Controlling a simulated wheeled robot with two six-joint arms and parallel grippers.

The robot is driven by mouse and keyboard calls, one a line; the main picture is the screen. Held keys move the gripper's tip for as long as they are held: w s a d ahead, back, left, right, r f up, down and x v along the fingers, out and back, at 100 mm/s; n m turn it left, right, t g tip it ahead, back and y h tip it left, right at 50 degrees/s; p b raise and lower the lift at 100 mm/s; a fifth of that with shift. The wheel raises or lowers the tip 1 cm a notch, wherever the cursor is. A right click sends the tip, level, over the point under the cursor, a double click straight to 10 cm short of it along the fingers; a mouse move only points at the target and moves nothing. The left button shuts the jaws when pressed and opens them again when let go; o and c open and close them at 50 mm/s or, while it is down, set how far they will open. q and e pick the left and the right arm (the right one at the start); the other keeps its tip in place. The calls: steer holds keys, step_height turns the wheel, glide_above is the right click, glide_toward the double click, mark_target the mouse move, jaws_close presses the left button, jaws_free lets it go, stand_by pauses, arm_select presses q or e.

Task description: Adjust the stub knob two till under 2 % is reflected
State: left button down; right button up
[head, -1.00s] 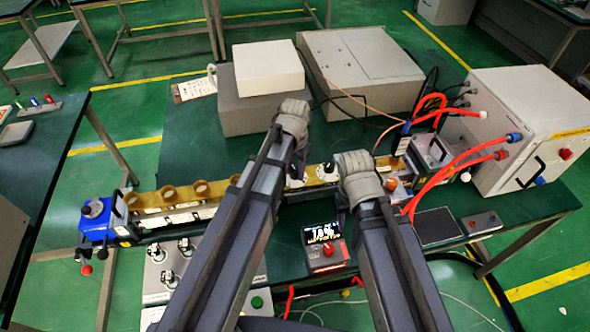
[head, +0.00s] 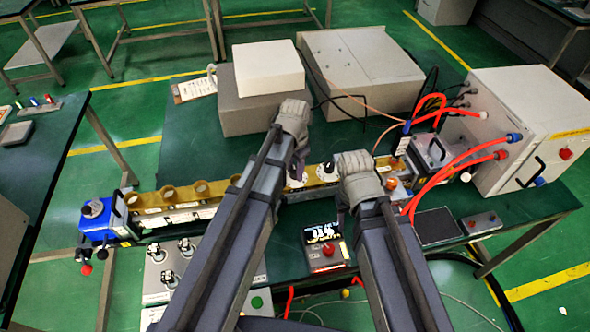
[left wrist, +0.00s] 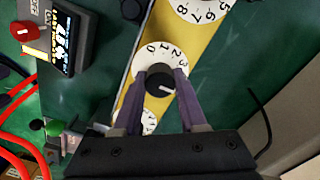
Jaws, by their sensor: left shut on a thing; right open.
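A yellow waveguide bar (head: 200,192) carries a row of white dials with black knobs. In the left wrist view, my left gripper (left wrist: 165,76) is shut on the black knob (left wrist: 159,87) of a dial (left wrist: 152,58) numbered from 0, its purple fingers on either side. Another dial (left wrist: 203,6) shows at the top, and part of a white one (left wrist: 149,122) lies below. In the head view my left gripper (head: 299,170) covers much of its dial. My right gripper (head: 344,203) is open by the bar, its fingers mostly hidden. The meter (head: 323,249) has a lit display, too blurred to read surely.
A white generator box (head: 530,125) with red cables stands at the right. Grey boxes (head: 360,68) stand behind the bar. A blue unit (head: 100,218) is at the bar's left end. A panel with several knobs (head: 165,270) is in front.

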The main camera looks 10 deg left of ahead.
mark_target(295, 171)
arm_select(q)
steer(key=shift+c, duration=2.3)
jaws_free()
steer(key=shift+r, duration=0.1)
step_height(295, 171, up, 8)
steer(key=p, duration=0.8)
steer(key=shift+f, duration=0.2)
steer(key=shift+s+d+f, duration=0.1)
steer(key=shift+s, duration=0.2)
steer(key=s+d+n+b, duration=0.1)
steer(key=s+d, duration=0.1)
steer(key=s, duration=0.5)
steer(key=s+d+f+n+y+b, duration=0.1)
steer(key=s+d+n, duration=0.1)
steer(key=s, duration=0.5)
steer(key=shift+d+f+n, duration=0.25)
steer(key=shift+d+n, duration=0.05)
steer(key=shift+d, duration=0.45)
